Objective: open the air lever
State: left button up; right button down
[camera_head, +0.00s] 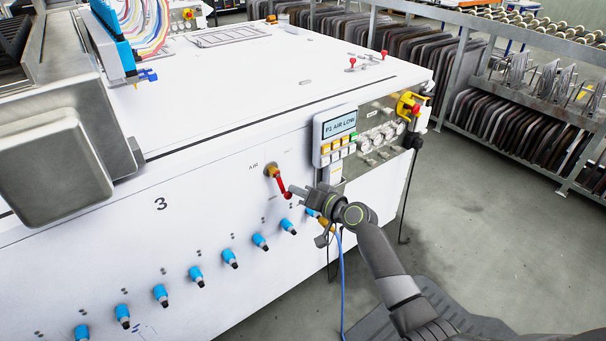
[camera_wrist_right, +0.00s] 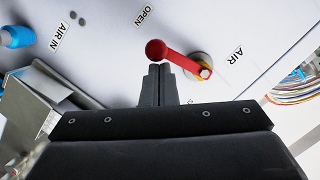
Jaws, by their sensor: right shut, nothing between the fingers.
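The air lever (camera_head: 280,184) is a red handle on a brass valve at the front panel of the white machine, under the label AIR. It slants down and to the right to a red ball end. My right gripper (camera_head: 293,191) is shut and empty, with its fingertips at the ball end. In the right wrist view the red lever (camera_wrist_right: 178,56) runs from its pivot to the ball, with an OPEN label beyond the ball. The shut fingertips (camera_wrist_right: 160,70) are right beside the ball; I cannot tell if they touch. My left gripper is not in view.
A display (camera_head: 340,125) reading P1 AIR LOW sits above coloured buttons, right of the lever. Several blue fittings (camera_head: 230,258) line the panel below. A yellow and red switch (camera_head: 409,106) is at the panel's right end. Grey floor (camera_head: 480,230) lies clear to the right.

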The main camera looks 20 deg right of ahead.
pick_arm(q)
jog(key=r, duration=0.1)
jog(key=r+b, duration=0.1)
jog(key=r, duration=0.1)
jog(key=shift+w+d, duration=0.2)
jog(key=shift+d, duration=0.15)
pick_arm(e)
jog(key=shift+s+a+f+m+y, duration=0.2)
jog(key=shift+a+f+m+y, duration=0.2)
jog(key=shift+m, duration=0.6)
jog(key=shift+a, duration=0.1)
jog(key=shift+r, duration=0.1)
